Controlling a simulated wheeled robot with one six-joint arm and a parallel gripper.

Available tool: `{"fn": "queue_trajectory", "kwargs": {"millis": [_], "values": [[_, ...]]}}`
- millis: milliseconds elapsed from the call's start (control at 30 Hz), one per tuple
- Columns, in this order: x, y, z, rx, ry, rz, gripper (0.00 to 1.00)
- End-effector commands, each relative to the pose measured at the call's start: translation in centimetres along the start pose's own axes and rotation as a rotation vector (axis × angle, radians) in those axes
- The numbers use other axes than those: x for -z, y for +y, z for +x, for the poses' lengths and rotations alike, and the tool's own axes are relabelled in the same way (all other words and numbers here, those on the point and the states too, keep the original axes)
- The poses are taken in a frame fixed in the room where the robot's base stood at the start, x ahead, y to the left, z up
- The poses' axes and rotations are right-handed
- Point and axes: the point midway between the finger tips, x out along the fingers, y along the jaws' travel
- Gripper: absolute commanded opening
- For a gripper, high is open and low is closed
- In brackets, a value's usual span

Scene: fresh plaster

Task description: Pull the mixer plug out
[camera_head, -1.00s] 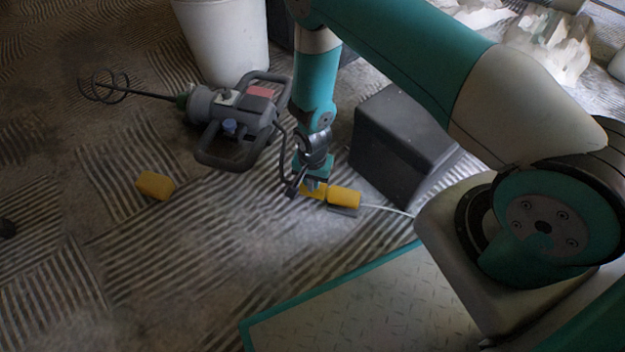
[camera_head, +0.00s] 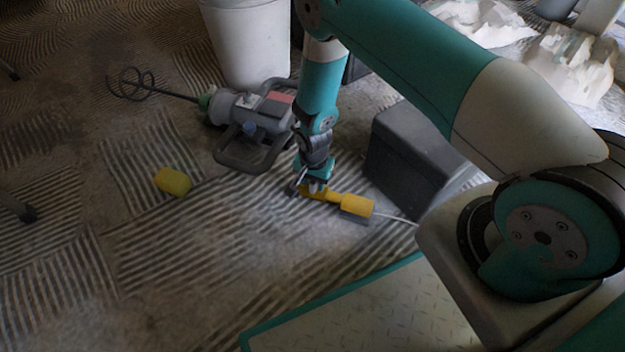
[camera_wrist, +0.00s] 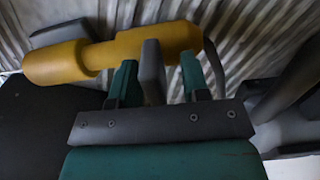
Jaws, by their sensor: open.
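The grey mixer (camera_head: 252,118) lies on the floor, with its whisk pointing left. Its dark cable runs down to a small dark plug (camera_head: 291,188) at the left end of the yellow coupling (camera_head: 357,205). A pale cord leaves the coupling's right end. My gripper (camera_head: 317,186) points down over the coupling's left part, close to the plug. In the wrist view, my open teal fingers (camera_wrist: 157,75) stand in front of the yellow coupling (camera_wrist: 62,62). A dark grey piece (camera_wrist: 152,70) shows between them; I cannot tell whether it is the plug or whether anything is touched.
A dark grey box (camera_head: 405,165) stands right of my gripper. A white bucket (camera_head: 248,45) stands behind the mixer. A loose yellow block (camera_head: 173,181) lies at left, and pale rubble (camera_head: 570,65) is at the back right.

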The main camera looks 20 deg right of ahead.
Motion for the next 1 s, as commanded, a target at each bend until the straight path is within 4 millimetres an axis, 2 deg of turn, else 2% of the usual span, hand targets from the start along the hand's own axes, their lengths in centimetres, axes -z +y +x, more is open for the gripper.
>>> {"fn": "queue_trajectory", "kwargs": {"millis": [167, 400, 600, 800, 1000], "values": [[0.0, -0.1, -3.1, 0.001, 0.001, 0.000, 0.43], [0.0, -0.1, -9.5, 0.003, 0.002, -0.001, 0.43], [0.0, -0.1, -14.0, 0.003, 0.001, -0.001, 0.43], [-0.1, -0.1, -16.6, 0.003, 0.001, -0.002, 0.43], [-0.1, -0.1, -17.3, 0.002, 0.000, -0.002, 0.43]]}}
